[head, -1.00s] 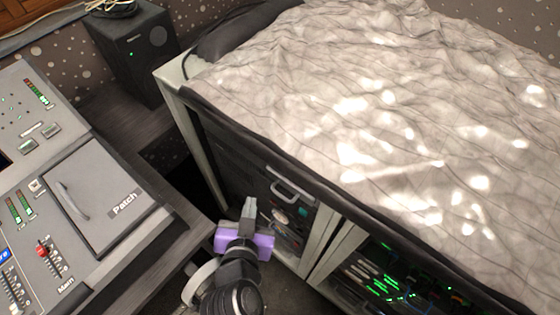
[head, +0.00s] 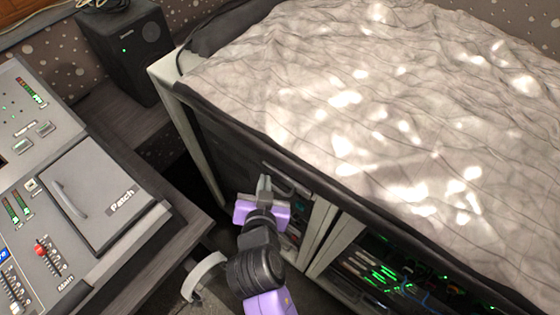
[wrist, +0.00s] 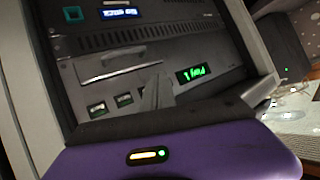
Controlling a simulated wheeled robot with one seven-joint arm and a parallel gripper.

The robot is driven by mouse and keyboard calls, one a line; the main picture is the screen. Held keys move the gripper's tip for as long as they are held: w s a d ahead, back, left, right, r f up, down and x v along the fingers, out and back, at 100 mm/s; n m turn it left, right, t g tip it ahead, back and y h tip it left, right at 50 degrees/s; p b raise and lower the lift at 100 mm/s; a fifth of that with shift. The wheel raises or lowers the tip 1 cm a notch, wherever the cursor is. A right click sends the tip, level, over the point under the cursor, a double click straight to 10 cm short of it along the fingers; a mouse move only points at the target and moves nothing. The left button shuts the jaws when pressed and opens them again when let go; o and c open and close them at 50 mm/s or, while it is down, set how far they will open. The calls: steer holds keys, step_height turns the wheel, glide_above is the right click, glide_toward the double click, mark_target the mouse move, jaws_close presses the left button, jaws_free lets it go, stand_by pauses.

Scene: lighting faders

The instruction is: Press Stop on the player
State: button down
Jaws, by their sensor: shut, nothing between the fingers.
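The player is a dark rack panel in the cabinet below the cloth-covered top. In the wrist view its green display (wrist: 195,73) reads "Play 1", upside down. Two small square buttons with pale, greenish faces, one (wrist: 97,110) and another (wrist: 124,100), sit in a row left of my fingers. I cannot read their labels or tell which is Stop; my fingers may hide another. My gripper (wrist: 155,88) is shut and empty, its tips in front of the panel between buttons and display. Contact cannot be told. In the head view my gripper (head: 264,182) hides the buttons.
A blue-lit display (wrist: 118,13) and teal button (wrist: 73,14) belong to another unit. In the head view, a mixing desk (head: 110,195) stands left, a speaker (head: 126,45) behind, and cloth (head: 360,120) covers the cabinet.

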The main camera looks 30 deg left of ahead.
steer(key=shift+w+d, duration=0.15)
steer(key=shift+w, duration=1.3)
steer(key=shift+w, duration=0.15)
stand_by(0.9)
steer(key=shift+w, duration=0.3)
steer(key=shift+w, duration=0.3)
stand_by(0.6)
steer(key=shift+s, duration=0.75)
steer(key=s, duration=0.5)
steer(key=shift+a, duration=0.2)
stand_by(0.4)
